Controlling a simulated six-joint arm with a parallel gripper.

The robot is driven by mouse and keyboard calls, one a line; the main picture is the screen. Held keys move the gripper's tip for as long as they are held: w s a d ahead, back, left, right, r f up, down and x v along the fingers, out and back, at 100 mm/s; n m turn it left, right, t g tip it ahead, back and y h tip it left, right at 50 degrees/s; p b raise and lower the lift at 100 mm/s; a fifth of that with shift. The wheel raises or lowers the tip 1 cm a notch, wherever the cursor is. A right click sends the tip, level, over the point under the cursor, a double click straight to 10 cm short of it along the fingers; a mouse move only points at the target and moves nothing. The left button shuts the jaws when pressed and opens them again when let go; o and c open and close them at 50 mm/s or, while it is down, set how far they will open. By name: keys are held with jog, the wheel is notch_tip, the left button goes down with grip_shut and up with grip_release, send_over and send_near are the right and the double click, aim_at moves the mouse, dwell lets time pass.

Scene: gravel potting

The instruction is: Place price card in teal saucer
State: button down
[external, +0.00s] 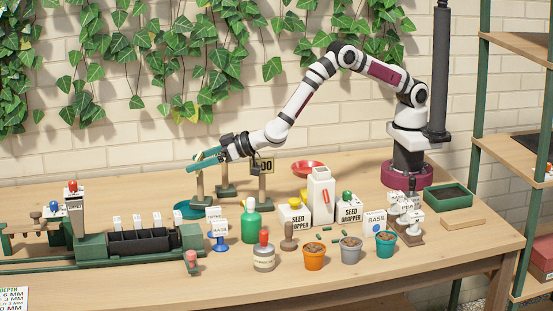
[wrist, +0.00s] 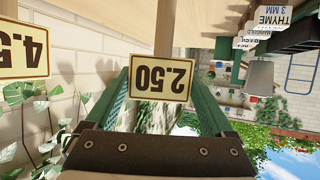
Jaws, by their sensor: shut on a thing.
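My gripper (external: 205,159) is at the back left of the bench in the external view, its teal fingers pointing left. The gripper is shut on this card. A wooden post runs from the card towards the bench. In the external view the fingers hide most of the card. The teal saucer (external: 181,208) lies below and slightly left of the gripper, partly hidden by things in front.
Another price card (external: 263,166) stands right of my gripper. A card reading 4.5 (wrist: 22,52) is at the left of the wrist view.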

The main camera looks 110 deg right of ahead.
grip_release()
jog(key=shift+r, duration=0.1)
